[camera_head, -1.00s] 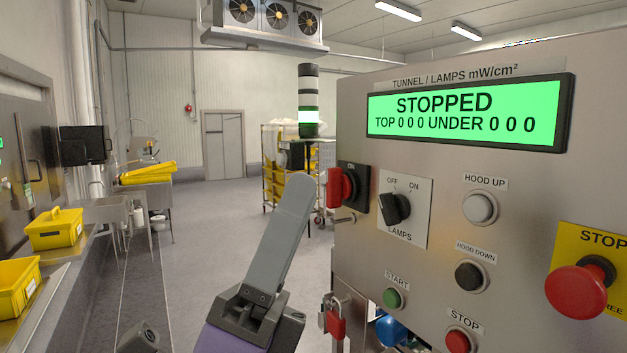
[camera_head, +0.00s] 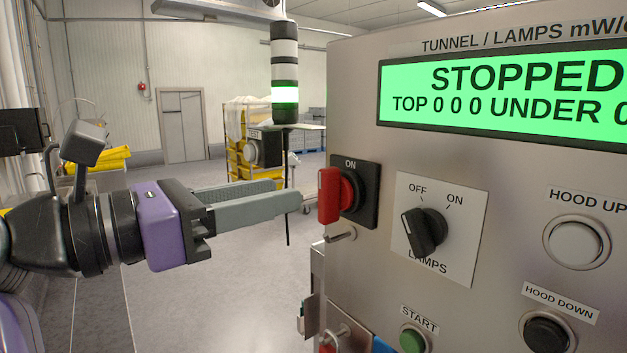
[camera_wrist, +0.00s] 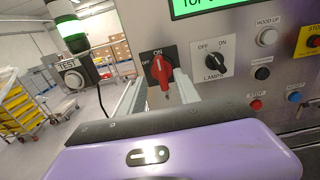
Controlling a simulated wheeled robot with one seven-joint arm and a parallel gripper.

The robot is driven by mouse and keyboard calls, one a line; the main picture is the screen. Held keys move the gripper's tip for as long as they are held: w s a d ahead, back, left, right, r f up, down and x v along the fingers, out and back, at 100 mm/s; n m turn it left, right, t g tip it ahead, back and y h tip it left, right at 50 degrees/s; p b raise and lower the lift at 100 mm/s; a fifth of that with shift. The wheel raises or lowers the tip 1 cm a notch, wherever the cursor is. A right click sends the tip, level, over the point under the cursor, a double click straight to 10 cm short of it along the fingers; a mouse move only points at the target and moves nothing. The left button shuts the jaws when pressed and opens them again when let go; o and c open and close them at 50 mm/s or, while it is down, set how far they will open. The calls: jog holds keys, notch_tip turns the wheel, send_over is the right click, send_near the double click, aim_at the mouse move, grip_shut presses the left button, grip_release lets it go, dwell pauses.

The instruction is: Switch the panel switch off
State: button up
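The panel switch is a red rotary handle (camera_head: 329,195) on a black plate marked ON, at the left edge of the steel control panel. Its handle stands upright in the head view. In the wrist view the red handle (camera_wrist: 160,72) shows between my two grey fingers, pointing up toward ON with a slight tilt. My gripper (camera_head: 285,193) is level, its fingers apart with nothing between them, and its tips are just left of the handle in the head view. I cannot tell whether they touch it.
The black LAMPS selector (camera_head: 424,232) is right of the switch. A green START button (camera_head: 412,339), hood buttons (camera_head: 577,243) and a green display reading STOPPED (camera_head: 510,92) share the panel. A latch (camera_head: 341,236) sticks out below the switch. A signal tower (camera_head: 285,75) stands behind.

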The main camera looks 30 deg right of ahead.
aim_at(320, 184)
jog(key=d, duration=0.2)
jog(key=w+d+p, duration=0.1)
jog(key=d, duration=0.2)
jog(key=d+p, duration=0.1)
jog(key=d, duration=0.1)
jog(key=shift+w+d, duration=0.3)
grip_shut()
